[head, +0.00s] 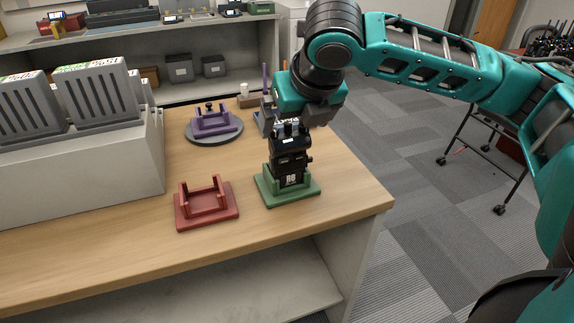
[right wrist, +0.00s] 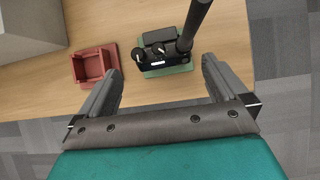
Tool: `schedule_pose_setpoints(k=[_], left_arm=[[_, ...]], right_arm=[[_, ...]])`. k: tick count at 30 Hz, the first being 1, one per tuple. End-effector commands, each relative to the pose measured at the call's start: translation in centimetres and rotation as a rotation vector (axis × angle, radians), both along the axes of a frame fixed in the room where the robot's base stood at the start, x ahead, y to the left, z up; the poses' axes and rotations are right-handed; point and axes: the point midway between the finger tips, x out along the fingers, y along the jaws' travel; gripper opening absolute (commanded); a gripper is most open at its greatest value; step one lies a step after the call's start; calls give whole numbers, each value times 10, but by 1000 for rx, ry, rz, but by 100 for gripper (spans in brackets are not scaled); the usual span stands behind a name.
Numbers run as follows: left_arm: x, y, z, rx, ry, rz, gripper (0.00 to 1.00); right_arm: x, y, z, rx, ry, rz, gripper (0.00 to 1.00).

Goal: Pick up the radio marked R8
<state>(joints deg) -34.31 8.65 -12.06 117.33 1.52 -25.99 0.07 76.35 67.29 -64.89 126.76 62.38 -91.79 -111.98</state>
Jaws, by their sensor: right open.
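The black radio marked R8 (head: 290,170) stands upright in a green cradle (head: 268,196) near the front right corner of the wooden table. Its top with knobs and a thick antenna shows in the right wrist view (right wrist: 162,58). My right gripper (head: 298,122) is above the radio in the head view and hides part of its top. In the right wrist view its two fingers (right wrist: 160,75) are apart, with the radio ahead of and between their tips, and nothing is held. My left gripper is not in view.
An empty red cradle (head: 206,213) sits left of the green one. A purple cradle on a round grey base (head: 213,124) stands behind. A grey block with slotted units (head: 80,165) fills the table's left. The table edge is close on the right.

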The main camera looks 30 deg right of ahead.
Motion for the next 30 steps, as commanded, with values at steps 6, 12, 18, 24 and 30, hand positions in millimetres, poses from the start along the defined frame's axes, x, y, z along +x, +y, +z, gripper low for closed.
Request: schedule_pose_setpoints(k=[6, 12, 18, 24, 30], left_arm=[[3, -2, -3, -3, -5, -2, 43], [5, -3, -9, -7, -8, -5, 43], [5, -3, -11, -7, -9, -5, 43], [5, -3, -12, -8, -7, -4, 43], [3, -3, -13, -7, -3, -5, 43]], right_arm=[[10, -3, -16, 0, 0, -2, 100], [27, -10, -40, 0, 1, -2, 100], [34, -11, -49, 1, -1, 0, 100], [34, -11, -48, 1, -1, 0, 98], [34, -11, -48, 1, -1, 0, 79]])
